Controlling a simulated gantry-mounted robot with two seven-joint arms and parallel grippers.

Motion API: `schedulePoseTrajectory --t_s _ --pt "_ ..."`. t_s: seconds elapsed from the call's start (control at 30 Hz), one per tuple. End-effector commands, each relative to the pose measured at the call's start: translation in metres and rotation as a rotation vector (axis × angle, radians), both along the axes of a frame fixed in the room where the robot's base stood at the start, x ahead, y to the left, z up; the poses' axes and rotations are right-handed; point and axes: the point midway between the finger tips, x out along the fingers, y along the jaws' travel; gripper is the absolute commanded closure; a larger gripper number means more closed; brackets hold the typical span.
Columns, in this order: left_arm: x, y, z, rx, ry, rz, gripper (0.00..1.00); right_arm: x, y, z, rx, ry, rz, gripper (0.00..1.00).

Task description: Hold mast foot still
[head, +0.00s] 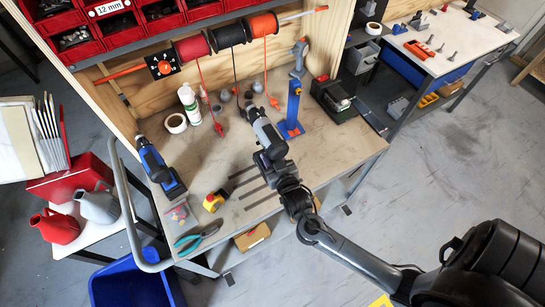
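My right arm comes in from the lower right. Its gripper (249,106) is over the bench, to the left of the mast foot and apart from it in the picture. The fingertips are small and dark, so I cannot tell whether they are open or shut. My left gripper is not in view.
Spools (230,34) hang behind the bench with strands dangling. A white bottle (189,105) and a tape roll (175,123) stand at the back left. A dark box (333,100) is right of the mast. A blue tool (160,170), tape measure (213,201) and pliers (195,240) lie at left.

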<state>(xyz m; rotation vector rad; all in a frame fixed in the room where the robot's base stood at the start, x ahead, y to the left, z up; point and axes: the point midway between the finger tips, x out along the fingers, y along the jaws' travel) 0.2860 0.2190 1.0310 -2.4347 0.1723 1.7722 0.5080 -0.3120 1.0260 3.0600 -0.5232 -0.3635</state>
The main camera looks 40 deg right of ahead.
Motion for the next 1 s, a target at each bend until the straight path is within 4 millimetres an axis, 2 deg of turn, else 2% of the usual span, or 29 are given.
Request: schedulePoseTrajectory --t_s 0.03,0.27,1.0 --pt "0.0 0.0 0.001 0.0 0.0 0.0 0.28 0.002 0.0 0.005 -0.001 -0.011 -0.001 1.0" --pt "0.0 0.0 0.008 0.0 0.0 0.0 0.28 0.001 0.0 0.007 0.0 -0.013 -0.014 1.0" --pt "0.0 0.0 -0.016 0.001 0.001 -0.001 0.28 0.001 0.0 -0.035 -0.002 -0.015 -0.014 1.0"
